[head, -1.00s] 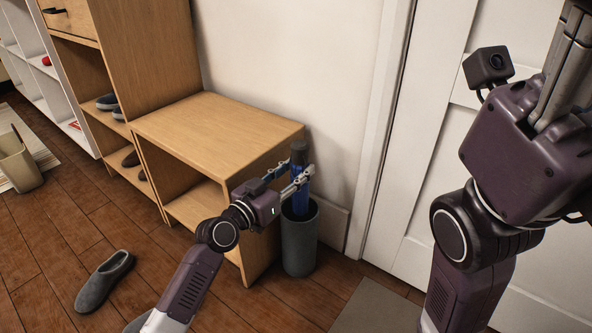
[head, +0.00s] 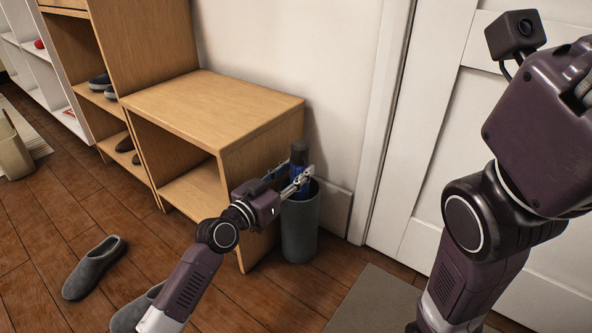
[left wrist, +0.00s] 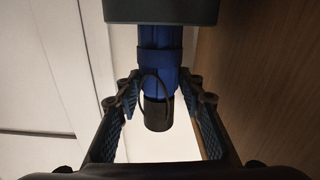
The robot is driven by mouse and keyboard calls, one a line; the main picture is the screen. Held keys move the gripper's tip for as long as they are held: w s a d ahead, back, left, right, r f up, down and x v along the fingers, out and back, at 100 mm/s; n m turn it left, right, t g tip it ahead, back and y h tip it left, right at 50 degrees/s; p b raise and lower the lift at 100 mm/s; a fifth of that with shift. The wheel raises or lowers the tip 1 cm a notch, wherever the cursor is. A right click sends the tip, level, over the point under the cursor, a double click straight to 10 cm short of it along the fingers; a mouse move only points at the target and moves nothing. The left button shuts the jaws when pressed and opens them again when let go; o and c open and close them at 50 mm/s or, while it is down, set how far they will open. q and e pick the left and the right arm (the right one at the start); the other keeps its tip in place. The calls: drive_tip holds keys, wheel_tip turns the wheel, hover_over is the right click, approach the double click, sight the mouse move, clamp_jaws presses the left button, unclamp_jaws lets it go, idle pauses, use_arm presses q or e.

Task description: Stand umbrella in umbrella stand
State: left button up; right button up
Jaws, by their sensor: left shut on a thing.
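The umbrella (head: 298,158) is blue with a dark handle end, and stands about upright with its lower part inside the grey cylindrical umbrella stand (head: 299,232). My left gripper (head: 291,177) is shut on the umbrella just above the stand's rim. In the left wrist view the umbrella (left wrist: 158,60) runs between the two fingers of my left gripper (left wrist: 160,80), its dark handle end and a thin loop showing. The stand's rim (left wrist: 160,10) crosses the top there. The umbrella's lower end is hidden. My right gripper (head: 582,88) is mostly cut off at the right edge.
A low wooden bench (head: 215,105) stands directly left of the stand, with a taller shoe shelf beyond. A wall and white door (head: 450,150) are behind and right. Grey slippers (head: 95,268) and a grey mat (head: 375,305) lie on the wooden floor.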

use_arm(q)
drive_tip(key=shift+f+b, duration=1.75)
drive_tip(key=shift+f, duration=0.25)
drive_tip(key=o, duration=1.4)
drive_tip(key=shift+o, duration=0.4)
drive_tip(key=shift+f, duration=0.15)
drive_tip(key=v, duration=1.2)
